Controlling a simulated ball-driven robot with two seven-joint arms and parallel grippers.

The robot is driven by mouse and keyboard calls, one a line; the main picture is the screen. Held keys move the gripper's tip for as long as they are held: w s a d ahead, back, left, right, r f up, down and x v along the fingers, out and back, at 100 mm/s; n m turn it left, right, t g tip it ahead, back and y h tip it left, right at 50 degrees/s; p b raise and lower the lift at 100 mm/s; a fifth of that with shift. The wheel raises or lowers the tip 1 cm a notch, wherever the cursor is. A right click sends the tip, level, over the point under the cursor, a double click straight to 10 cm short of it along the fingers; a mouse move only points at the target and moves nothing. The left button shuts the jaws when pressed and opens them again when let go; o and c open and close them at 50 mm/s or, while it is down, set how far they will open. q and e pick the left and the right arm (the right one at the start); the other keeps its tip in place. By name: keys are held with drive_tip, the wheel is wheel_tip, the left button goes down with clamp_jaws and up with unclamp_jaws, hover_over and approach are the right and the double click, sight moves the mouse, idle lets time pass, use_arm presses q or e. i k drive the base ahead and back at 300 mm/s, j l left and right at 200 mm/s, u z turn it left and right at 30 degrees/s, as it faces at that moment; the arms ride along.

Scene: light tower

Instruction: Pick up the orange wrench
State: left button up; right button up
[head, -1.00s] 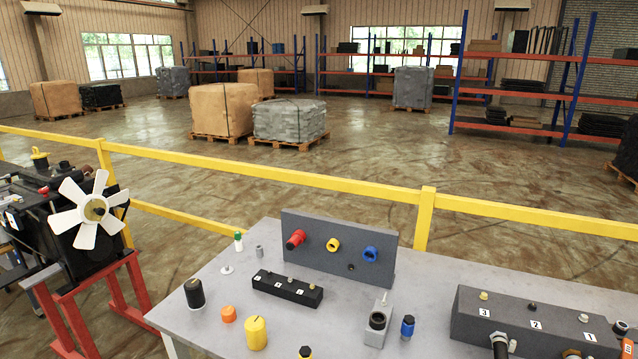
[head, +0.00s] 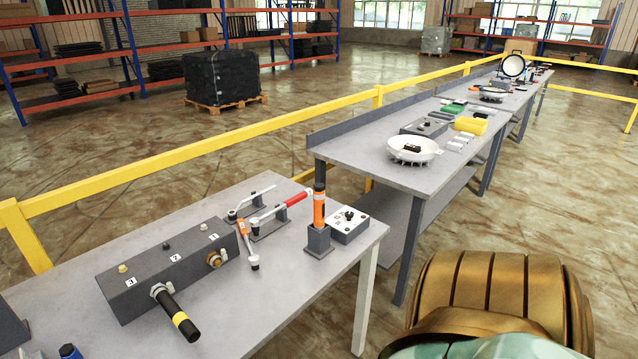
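The orange wrench (head: 244,235) is on the grey table, beside the right end of the dark numbered block. Its orange part is at the upper end and a pale end points toward the front. I cannot tell whether it touches the block. Neither gripper shows in the head view. A large gold and teal part of my own body fills the bottom right corner.
The dark block (head: 150,275) bears a black, yellow-banded handle (head: 178,315). A red-handled tool (head: 283,207) rests on a dark stand behind the wrench. An orange and black cylinder (head: 319,208) stands upright in a grey holder, beside a switch box (head: 348,222). The table's front right is bare.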

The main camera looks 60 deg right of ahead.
sight(254, 259)
drive_tip(key=z, duration=1.4)
